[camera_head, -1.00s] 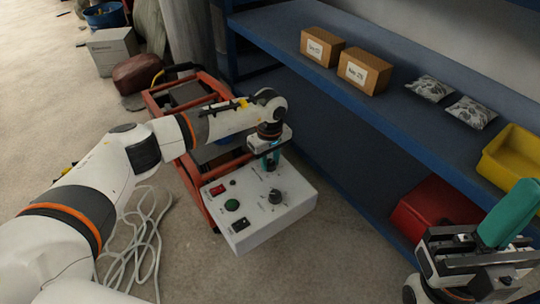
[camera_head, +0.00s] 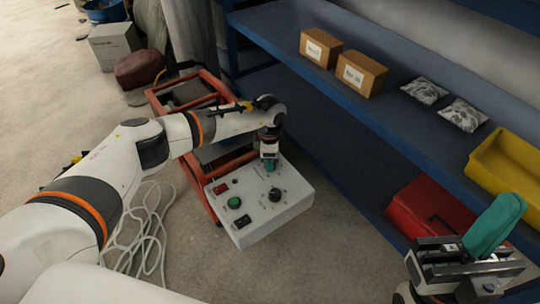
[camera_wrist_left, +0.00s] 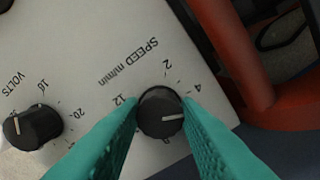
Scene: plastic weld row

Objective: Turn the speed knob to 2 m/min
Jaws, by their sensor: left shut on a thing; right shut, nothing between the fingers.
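The white control box (camera_head: 290,215) carries the speed knob (camera_wrist_left: 160,112), a round black knob with a white pointer line. In the left wrist view the line points right, just past the 4 mark and away from the 2. My left gripper (camera_head: 269,168) comes down onto the box top; its teal fingers (camera_wrist_left: 163,125) are shut on the speed knob, one on each side. The speed knob is hidden by the gripper in the head view. My right gripper (camera_head: 494,228) is shut and empty at the lower right, away from the box.
The volts knob (camera_wrist_left: 33,127) sits beside the speed knob. The box has a green button (camera_head: 235,202) and a red switch (camera_head: 221,187). The box adjoins a red-framed cart (camera_head: 160,105). A blue shelf (camera_head: 400,118) with boxes and bins stands right. A pale cable lies on the floor.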

